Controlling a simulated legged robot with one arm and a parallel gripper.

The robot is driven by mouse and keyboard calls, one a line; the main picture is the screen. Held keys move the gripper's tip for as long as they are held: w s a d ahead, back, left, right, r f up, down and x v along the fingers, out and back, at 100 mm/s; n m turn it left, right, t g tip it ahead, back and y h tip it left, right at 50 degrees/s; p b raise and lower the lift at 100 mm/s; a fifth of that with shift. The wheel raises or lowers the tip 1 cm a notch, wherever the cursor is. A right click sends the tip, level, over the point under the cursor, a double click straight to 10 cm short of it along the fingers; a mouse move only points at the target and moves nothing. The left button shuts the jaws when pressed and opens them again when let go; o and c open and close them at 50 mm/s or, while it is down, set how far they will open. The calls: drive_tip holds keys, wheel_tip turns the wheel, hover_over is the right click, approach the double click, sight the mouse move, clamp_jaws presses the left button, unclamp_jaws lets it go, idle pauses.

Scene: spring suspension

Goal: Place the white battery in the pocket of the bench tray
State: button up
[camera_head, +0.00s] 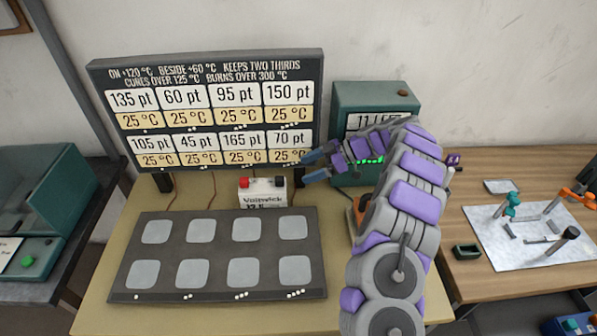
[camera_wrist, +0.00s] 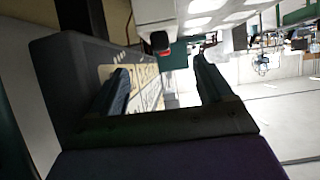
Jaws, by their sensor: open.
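The white battery (camera_head: 262,196) stands on the tan bench in the head view, with a red and a black terminal on top. It is behind the dark plate with light square pads (camera_head: 222,216). My gripper (camera_head: 310,166) is open, just right of and above the battery, apart from it. In the wrist view the fingers of my gripper (camera_wrist: 160,84) are spread with nothing held between them. A red and black part (camera_wrist: 160,41) shows at the top there, possibly a battery terminal. I cannot tell which thing is the bench tray; my arm hides part of the bench.
A sign board (camera_head: 208,108) stands behind the battery. A green device (camera_head: 372,95) with a display stands behind my arm. An orange-topped item (camera_head: 357,216) is partly hidden. A wooden table (camera_head: 520,170) on the right holds a small dark green box (camera_head: 466,252) and a light mat (camera_head: 500,255).

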drive_tip(key=shift+d+r, duration=0.15)
drive_tip(key=shift+d, duration=0.1)
